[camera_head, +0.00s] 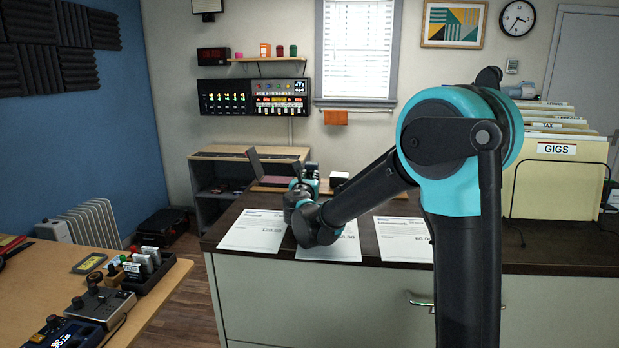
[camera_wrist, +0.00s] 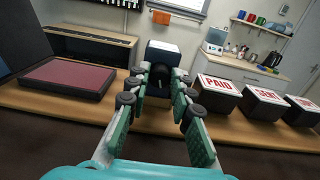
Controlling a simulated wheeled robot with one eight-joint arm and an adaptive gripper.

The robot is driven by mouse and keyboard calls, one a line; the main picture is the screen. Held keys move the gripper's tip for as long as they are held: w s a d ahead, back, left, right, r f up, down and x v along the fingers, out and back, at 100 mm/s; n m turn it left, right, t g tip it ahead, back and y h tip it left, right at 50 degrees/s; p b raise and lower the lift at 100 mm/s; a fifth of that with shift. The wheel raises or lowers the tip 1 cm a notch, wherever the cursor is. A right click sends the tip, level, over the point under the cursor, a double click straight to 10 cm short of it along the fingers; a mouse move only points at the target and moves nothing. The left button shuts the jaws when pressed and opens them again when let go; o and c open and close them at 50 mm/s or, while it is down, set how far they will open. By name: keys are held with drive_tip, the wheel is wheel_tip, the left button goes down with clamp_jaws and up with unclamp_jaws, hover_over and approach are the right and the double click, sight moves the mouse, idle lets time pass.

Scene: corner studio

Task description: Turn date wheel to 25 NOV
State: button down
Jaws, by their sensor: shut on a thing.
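In the wrist view, a dark block with a pale top (camera_wrist: 164,47), apparently the date stamp, stands on the wooden board straight ahead. My gripper (camera_wrist: 160,74) has its fingers on either side of a dark round part at its near side, shut on what looks like the date wheel. The date reading cannot be seen. In the head view, my gripper (camera_head: 304,180) is low over the back of the counter, and my arm hides most of the stamp area.
An ink pad (camera_wrist: 66,77) lies left of the stamp. Blocks marked PAID (camera_wrist: 218,85), SENT (camera_wrist: 268,95) and a third (camera_wrist: 306,104) stand to the right. Printed sheets (camera_head: 252,232) lie along the counter front. A file rack (camera_head: 555,180) stands at the right.

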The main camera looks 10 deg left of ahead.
drive_tip(key=shift+m, duration=1.6)
drive_tip(key=c, duration=1.3)
unclamp_jaws()
drive_tip(key=s, duration=1.2)
drive_tip(key=shift+a, duration=0.15)
